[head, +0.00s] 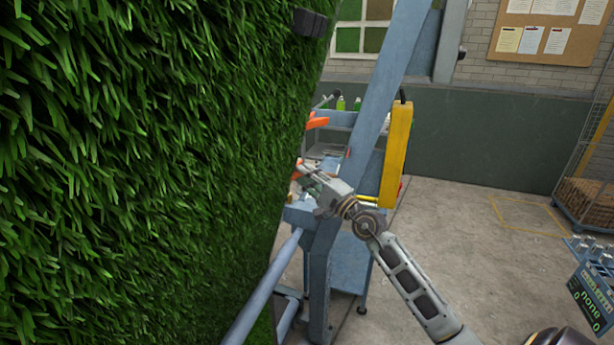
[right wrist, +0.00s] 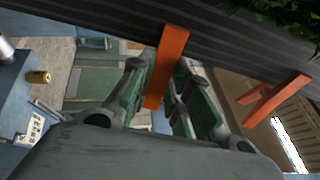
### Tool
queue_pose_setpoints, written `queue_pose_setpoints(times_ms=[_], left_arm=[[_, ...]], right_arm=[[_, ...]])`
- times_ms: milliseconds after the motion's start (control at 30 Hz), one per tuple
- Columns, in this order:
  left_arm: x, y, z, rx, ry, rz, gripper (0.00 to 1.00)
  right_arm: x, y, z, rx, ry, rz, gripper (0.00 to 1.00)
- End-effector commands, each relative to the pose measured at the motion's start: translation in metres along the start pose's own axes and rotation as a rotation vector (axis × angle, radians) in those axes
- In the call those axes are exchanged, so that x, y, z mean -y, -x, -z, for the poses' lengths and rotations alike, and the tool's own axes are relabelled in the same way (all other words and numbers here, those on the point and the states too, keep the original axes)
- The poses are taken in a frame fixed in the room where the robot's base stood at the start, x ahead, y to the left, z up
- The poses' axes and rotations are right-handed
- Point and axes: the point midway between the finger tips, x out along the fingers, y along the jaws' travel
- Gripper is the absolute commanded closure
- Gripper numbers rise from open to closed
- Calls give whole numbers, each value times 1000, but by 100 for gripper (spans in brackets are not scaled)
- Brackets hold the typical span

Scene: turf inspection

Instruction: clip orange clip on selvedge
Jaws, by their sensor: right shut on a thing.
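The turf (head: 130,150) hangs as a tall green sheet on the left of the head view. Its dark ribbed selvedge (right wrist: 225,45) crosses the top of the right wrist view. My right gripper (head: 303,172) is at the turf's right edge, shut on an orange clip (right wrist: 168,65). The clip's far end overlaps the selvedge in the right wrist view; I cannot tell whether its jaws grip it. A second orange clip (right wrist: 275,98) is at the selvedge to the right, apart from my fingers; an orange clip (head: 317,122) also shows above my gripper in the head view. My left gripper is out of view.
A blue frame post (head: 372,115) slants up close to my right gripper, with a lower blue rail (head: 265,285). A yellow upright part (head: 396,155) stands beside the post. A black block (head: 310,22) is at the turf's upper edge.

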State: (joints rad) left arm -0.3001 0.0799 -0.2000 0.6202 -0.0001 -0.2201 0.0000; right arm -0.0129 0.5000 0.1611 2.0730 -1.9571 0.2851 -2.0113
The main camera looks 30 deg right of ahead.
Motion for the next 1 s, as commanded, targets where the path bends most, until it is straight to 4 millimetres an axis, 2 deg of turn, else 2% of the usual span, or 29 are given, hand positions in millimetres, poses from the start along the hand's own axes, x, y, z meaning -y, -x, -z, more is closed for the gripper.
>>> queue_pose_setpoints(times_ms=[33,467,500,667,1000], left_arm=[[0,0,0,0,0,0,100],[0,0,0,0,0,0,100],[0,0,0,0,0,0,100],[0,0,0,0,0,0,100],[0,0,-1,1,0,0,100]], right_arm=[[-6,0,-11,19,-10,-14,99],[-6,0,-11,20,-9,-14,99],[-6,0,-11,20,-8,-13,76],[-6,0,-11,20,-9,-13,56],[-3,-1,-8,16,-5,-8,56]])
